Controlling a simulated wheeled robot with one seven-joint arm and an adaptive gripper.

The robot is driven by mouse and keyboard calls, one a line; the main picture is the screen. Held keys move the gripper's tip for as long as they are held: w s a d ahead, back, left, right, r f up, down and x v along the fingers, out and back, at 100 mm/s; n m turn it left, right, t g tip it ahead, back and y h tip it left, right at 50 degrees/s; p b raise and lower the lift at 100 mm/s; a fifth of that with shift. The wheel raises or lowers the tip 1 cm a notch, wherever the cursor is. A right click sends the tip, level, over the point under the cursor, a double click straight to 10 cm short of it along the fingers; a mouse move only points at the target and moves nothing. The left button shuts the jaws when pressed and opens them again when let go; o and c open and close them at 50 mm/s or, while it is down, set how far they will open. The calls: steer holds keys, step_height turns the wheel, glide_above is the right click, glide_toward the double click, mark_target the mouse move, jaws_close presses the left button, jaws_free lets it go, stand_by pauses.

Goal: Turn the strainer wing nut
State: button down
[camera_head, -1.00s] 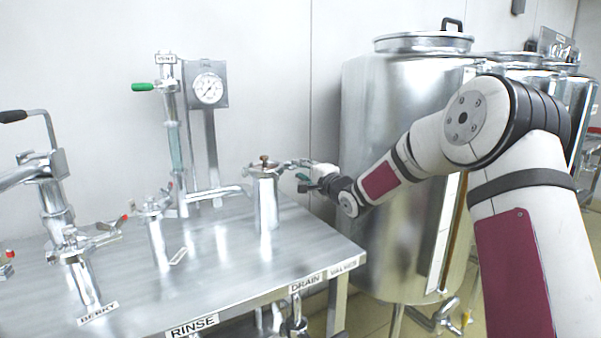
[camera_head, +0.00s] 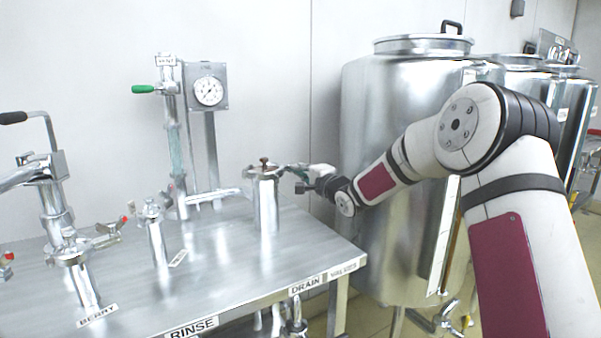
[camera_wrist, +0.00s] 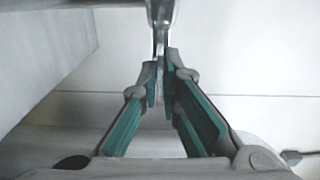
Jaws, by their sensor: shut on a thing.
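The strainer (camera_head: 266,205) is an upright shiny metal cylinder on the steel table, with a small brown knob on its lid. At its upper right side, thin metal clamp hardware (camera_head: 281,168) meets my gripper. The wing nut is too small to make out clearly in the head view. My gripper (camera_head: 287,169) reaches in from the right. In the wrist view, the green-padded fingers (camera_wrist: 161,80) are nearly closed on a narrow metal piece (camera_wrist: 161,28), which seems to be the wing nut. The fingers hide its gripped end.
The steel table (camera_head: 215,270) carries a short valve post (camera_head: 157,235), a gauge (camera_head: 209,91) on a stand, and a tall pipe with a green handle (camera_head: 144,88). A large steel tank (camera_head: 385,130) stands behind my arm. Bare tabletop lies in front of the strainer.

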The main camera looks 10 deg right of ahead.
steer(key=shift+f+n+b, duration=0.1)
steer(key=shift+n+b, duration=3.5)
steer(key=shift+n, duration=5.7)
steer(key=c, duration=1.8)
jaws_free()
steer(key=shift+s, duration=0.1)
steer(key=v, duration=1.2)
